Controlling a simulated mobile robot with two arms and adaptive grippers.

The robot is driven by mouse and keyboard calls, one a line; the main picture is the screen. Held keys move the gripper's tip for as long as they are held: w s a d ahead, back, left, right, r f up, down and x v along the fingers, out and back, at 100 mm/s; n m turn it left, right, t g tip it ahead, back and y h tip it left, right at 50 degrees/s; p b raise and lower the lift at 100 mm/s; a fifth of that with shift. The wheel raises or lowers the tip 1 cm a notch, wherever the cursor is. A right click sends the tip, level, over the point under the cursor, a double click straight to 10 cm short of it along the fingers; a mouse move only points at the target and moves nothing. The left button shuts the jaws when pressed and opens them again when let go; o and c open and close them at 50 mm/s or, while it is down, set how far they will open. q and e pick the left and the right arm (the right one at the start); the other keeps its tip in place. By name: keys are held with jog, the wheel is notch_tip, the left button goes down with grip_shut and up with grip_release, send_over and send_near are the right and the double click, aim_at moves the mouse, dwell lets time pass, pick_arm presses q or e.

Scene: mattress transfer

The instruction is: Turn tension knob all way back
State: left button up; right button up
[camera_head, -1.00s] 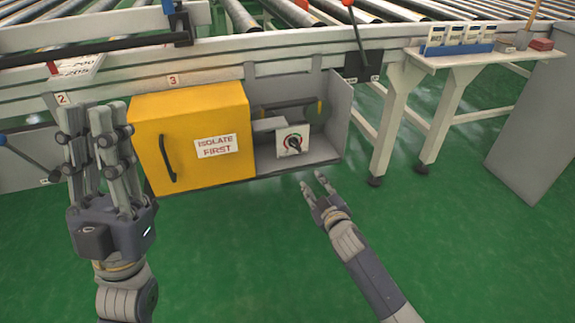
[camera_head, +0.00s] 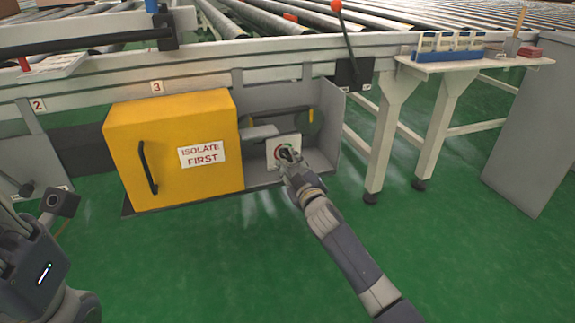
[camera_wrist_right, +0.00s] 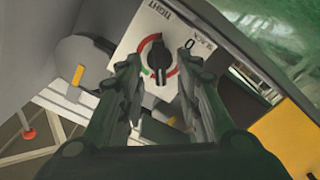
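In the head view the plate (camera_head: 270,153) stands in an open bay beside the yellow box. My right gripper (camera_head: 287,163) is in front of it and partly covers the knob. In the right wrist view my right gripper (camera_wrist_right: 159,60) is open, one finger on each side of the knob, with gaps visible. My left gripper (camera_head: 45,225) is at the lower left, partly cut off; its opening is unclear.
The yellow box (camera_head: 170,185) marked "ISOLATE FIRST" stands left of the bay. The bay's grey side wall (camera_head: 328,135) is close on the right. A red-knobbed lever (camera_head: 345,40), a table (camera_head: 440,68) and a grey cabinet (camera_head: 530,130) lie farther right. Green floor is free in front.

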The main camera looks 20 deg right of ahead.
aim_at(287, 157)
jog(key=shift+w+a+b, duration=0.1)
jog(key=shift+w+b, duration=0.5)
jog(key=shift+w, duration=0.95)
grip_shut()
